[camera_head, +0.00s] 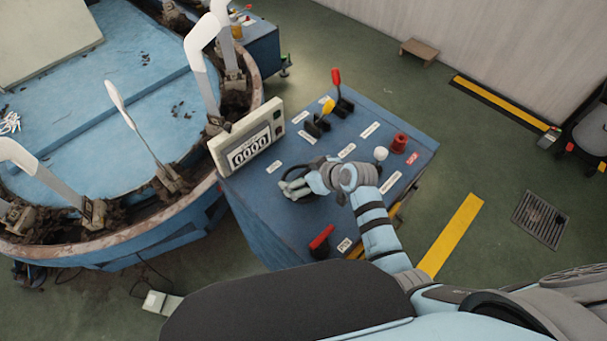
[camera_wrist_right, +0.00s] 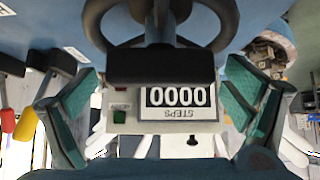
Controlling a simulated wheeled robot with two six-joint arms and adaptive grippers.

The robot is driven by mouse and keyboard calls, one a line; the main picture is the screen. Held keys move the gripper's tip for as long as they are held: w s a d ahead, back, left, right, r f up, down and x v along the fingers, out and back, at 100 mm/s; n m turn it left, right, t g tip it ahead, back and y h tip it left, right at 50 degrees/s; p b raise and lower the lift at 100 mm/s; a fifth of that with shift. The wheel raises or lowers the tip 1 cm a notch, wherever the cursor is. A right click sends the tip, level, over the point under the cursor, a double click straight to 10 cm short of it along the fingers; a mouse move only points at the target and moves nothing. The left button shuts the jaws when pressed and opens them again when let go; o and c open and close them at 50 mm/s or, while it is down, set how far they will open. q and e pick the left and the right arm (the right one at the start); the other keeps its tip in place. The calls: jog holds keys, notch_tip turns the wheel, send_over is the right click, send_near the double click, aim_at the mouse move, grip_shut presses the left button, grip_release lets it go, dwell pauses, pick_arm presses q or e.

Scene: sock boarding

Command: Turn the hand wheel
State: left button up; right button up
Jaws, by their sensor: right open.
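The hand wheel shows in the right wrist view as a dark ring (camera_wrist_right: 103,22) with a hub and a black grip (camera_wrist_right: 160,64) across its near side. My right gripper (camera_wrist_right: 161,82) is open, with one teal-padded finger on each side of the grip and visible gaps to both. In the head view my right gripper (camera_head: 292,187) is over the blue control console (camera_head: 262,215) and hides most of the wheel; a dark part of the rim shows around it. My left gripper is not in view.
A counter box (camera_head: 247,140) reading 0000 stands at the console's left edge. Around the gripper are a yellow lever (camera_head: 327,105), red lever (camera_head: 336,78), white knob (camera_head: 380,153), red button (camera_head: 399,142) and red-handled lever (camera_head: 321,237). A large round blue machine (camera_head: 110,140) stands left.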

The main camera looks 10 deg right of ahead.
jog(key=shift+r, duration=0.1)
jog(key=c, duration=1.2)
jog(key=shift+o, duration=0.2)
jog(key=shift+n+y, duration=0.3)
jog(key=shift+n, duration=0.1)
jog(key=n+g+y+b, duration=0.1)
jog(key=n+b, duration=0.1)
jog(key=shift+w+n+g, duration=0.1)
jog(key=shift+n+g, duration=0.3)
jog(key=n+g+y+b, duration=0.1)
jog(key=n+g+b, duration=0.1)
jog(key=n+b, duration=0.1)
jog(key=n+g+y+b, duration=0.1)
jog(key=n+g+b, duration=0.2)
jog(key=b, duration=0.3)
jog(key=shift+n, duration=0.6)
jog(key=shift+n+g+b, duration=0.5)
jog(key=shift+n+b, duration=0.1)
jog(key=shift+b, duration=0.25)
jog(key=o, duration=1.2)
jog(key=shift+c, duration=0.2)
